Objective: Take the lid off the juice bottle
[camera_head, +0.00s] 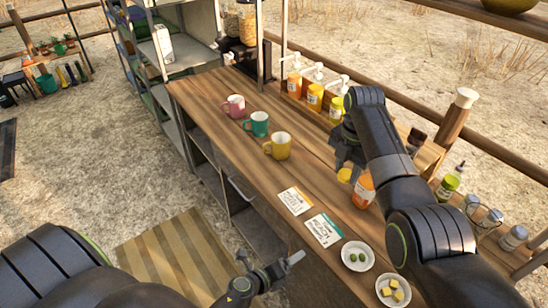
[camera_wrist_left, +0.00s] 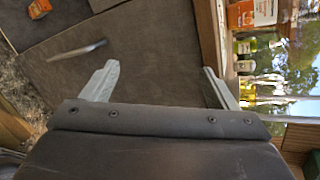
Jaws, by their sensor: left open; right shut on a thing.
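The juice bottle (camera_head: 362,191), orange with a pale label, stands on the wooden counter, partly hidden by my right arm. A yellow lid (camera_head: 344,175) shows just left of the bottle's top, at the tips of my right gripper (camera_head: 346,160). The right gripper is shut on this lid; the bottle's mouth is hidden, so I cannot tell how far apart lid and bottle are. My left gripper (camera_head: 268,260) is open and empty, low in front of the counter's edge. Its two spread fingers also show in the left wrist view (camera_wrist_left: 160,84).
Pink (camera_head: 234,106), green (camera_head: 256,124) and yellow (camera_head: 278,146) mugs stand on the counter (camera_head: 215,90). Two cards (camera_head: 323,230) and two small dishes (camera_head: 358,256) lie nearer. Pump bottles (camera_head: 315,96) line the back. Jars (camera_head: 447,187) stand right of my right arm.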

